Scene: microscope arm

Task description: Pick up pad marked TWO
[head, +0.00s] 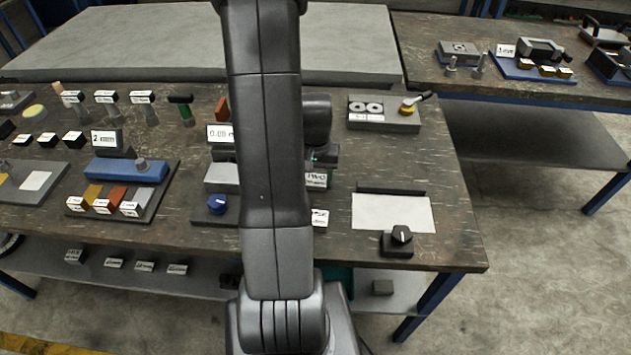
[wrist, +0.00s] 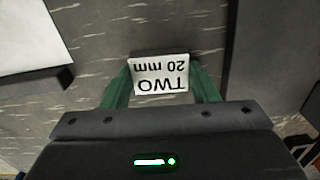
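The pad marked TWO (wrist: 160,74) has a white face reading "TWO 20 mm", upside down in the wrist view. It sits between the green fingertips of my gripper (wrist: 161,80), which meet its two sides, so my gripper looks shut on it. In the head view the pad's white label (head: 316,179) shows just right of my arm, below the dark gripper body (head: 318,155). My arm hides part of the gripper and the bench behind it. The pad's height above the bench is hard to tell.
On the dark workbench (head: 440,200), a white sheet (head: 393,212) and a black knob box (head: 398,241) lie to the right. A small white-labelled block (head: 319,217) is below the pad. A blue fixture (head: 125,169) and several labelled blocks stand to the left.

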